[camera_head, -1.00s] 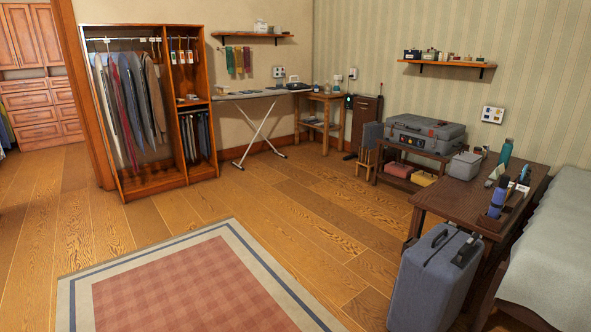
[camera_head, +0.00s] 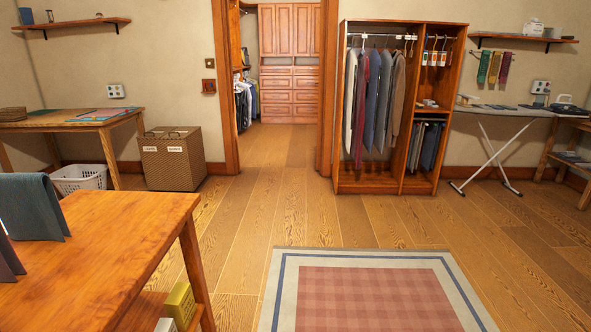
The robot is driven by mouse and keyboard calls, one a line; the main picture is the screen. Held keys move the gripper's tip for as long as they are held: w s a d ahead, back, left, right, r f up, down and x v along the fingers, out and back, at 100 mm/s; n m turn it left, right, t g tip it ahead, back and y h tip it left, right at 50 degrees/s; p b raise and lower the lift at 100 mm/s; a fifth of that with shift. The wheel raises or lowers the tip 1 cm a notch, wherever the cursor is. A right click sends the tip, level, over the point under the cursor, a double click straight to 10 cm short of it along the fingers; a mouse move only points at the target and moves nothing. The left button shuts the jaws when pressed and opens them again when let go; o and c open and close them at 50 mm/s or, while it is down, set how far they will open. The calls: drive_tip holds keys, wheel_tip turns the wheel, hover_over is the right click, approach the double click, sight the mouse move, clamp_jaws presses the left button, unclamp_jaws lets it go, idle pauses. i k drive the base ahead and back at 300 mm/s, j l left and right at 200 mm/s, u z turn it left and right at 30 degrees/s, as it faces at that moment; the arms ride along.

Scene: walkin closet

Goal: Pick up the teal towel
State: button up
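A folded grey-teal cloth (camera_head: 34,207), which may be the teal towel, stands tent-like on the near wooden table (camera_head: 120,240) at the left. The left picture edge cuts off part of it. A darker cloth (camera_head: 8,260) stands in front of it, mostly out of the picture. A small flat teal item (camera_head: 45,112) also lies on the far left table; I cannot tell what it is. My gripper is not in view.
The far left table (camera_head: 75,118) has a white basket (camera_head: 78,178) under it, with a wicker hamper (camera_head: 172,158) to its right. Open floor and a checked rug (camera_head: 365,297) lie right of the near table. A wardrobe (camera_head: 385,185) stands beyond the rug.

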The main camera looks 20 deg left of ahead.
sight(31, 208)
drive_tip(key=i+u, duration=0.3)
drive_tip(key=i, duration=0.3)
drive_tip(key=i+u, duration=0.3)
drive_tip(key=i, duration=0.3)
